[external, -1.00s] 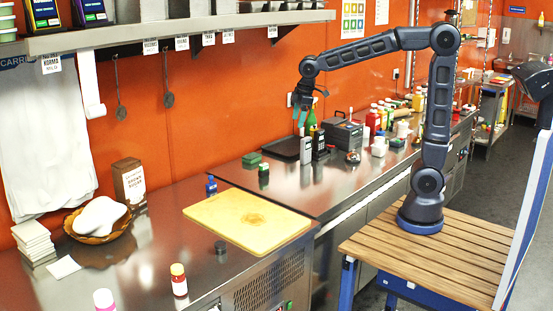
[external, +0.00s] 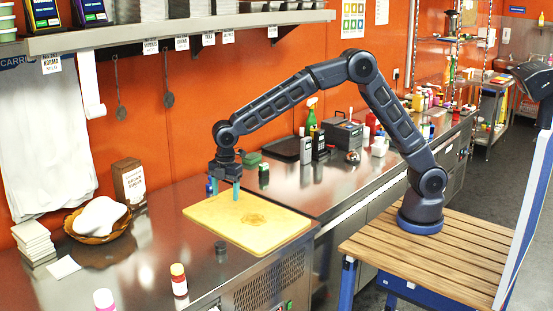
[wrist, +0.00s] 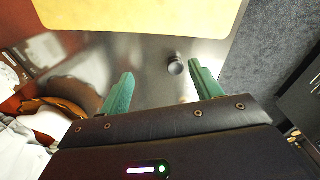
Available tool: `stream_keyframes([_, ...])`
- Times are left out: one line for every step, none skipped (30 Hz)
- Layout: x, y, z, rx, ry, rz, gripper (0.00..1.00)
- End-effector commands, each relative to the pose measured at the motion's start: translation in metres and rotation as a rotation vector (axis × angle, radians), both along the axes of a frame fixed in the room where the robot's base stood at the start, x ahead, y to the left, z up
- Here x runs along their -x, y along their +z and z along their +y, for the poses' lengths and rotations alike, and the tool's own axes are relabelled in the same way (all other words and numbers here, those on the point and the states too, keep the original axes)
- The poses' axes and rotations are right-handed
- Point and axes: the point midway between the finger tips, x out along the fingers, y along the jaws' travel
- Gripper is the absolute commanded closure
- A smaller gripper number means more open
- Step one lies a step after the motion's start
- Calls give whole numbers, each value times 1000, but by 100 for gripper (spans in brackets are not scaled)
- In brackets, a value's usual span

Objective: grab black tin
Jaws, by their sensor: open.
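The black tin (external: 221,247) is a small dark cylinder. It stands upright on the steel counter, just off the near left edge of the yellow cutting board (external: 270,238). My gripper (external: 224,189) is open and empty, pointing down above the far left part of the board, apart from the tin. In the wrist view the tin (wrist: 176,66) shows beyond the fingertips, between the green fingers of my gripper (wrist: 160,75) and closer to the right one. The board also shows at the top of that view (wrist: 140,14).
A bowl with a white lump (external: 97,238) is at left. The steel around the tin is clear.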

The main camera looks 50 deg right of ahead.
Motion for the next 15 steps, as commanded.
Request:
stream_keyframes([9,-16,19,8,43,8,36])
stream_keyframes([12,-22,28,10,63,11,36])
stream_keyframes([18,-31,39,14,91,14,36])
stream_keyframes([22,-37,46,17,109,18,36])
stream_keyframes([25,-41,53,18,124,19,36])
stream_keyframes([29,-48,60,20,142,22,36])
stream_keyframes([31,-52,64,22,155,24,36])
stream_keyframes([33,-54,68,23,164,24,36])
stream_keyframes([35,-57,72,24,174,26,36])
stream_keyframes([36,-59,74,25,179,27,36])
stream_keyframes([37,-61,75,25,183,27,36])
stream_keyframes([38,-63,76,27,186,28,36])
stream_keyframes([38,-65,77,27,187,29,36])
stream_keyframes([39,-67,77,27,188,29,36])
stream_keyframes([39,-70,77,27,188,29,36])
